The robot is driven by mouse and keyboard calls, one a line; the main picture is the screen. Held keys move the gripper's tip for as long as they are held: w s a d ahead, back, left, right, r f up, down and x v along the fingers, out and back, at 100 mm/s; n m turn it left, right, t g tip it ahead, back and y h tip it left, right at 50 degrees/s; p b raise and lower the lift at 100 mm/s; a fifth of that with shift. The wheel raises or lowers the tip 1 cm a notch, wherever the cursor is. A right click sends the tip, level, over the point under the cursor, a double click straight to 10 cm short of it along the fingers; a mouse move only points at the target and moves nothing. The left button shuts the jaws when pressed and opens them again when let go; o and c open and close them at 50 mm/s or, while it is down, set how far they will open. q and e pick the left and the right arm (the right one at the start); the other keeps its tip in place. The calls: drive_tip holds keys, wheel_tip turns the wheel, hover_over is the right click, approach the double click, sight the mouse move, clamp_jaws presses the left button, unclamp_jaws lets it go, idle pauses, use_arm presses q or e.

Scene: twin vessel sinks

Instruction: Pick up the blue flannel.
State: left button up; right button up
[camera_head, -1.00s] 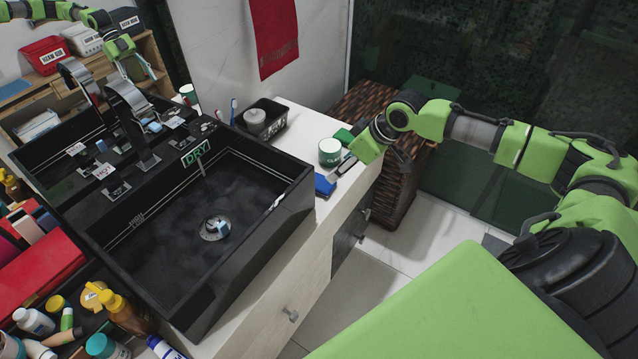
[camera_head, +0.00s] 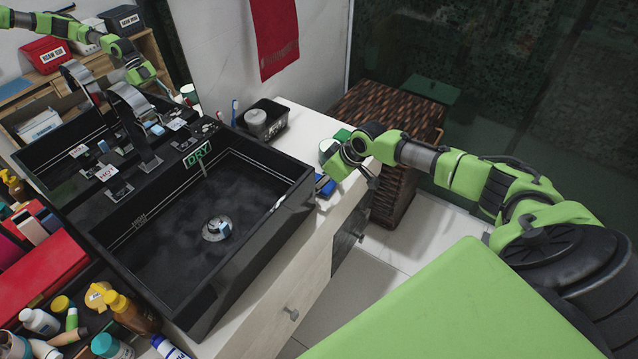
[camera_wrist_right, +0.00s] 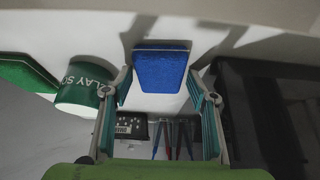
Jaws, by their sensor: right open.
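The blue flannel (camera_head: 324,186) is a small folded blue block on the white counter, just right of the black sink. In the right wrist view the flannel (camera_wrist_right: 160,68) lies ahead, between the lines of the two fingers. My right gripper (camera_head: 331,178) is above it and partly covers it in the head view. In the wrist view the right gripper (camera_wrist_right: 162,88) is open, one finger to each side of the flannel. I cannot tell whether the fingers touch it.
A green tub (camera_wrist_right: 83,88) and a green folded cloth (camera_wrist_right: 24,76) are left of the flannel in the wrist view. The black sink (camera_head: 262,238) stands close beside it. A black tray (camera_head: 268,122) is behind; a wicker basket (camera_head: 385,105) stands right of the counter.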

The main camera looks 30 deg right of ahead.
drive_tip(key=c, duration=0.7)
wheel_tip(320, 180, up, 18)
drive_tip(key=shift+b, duration=1.05)
drive_tip(key=shift+c, duration=0.4)
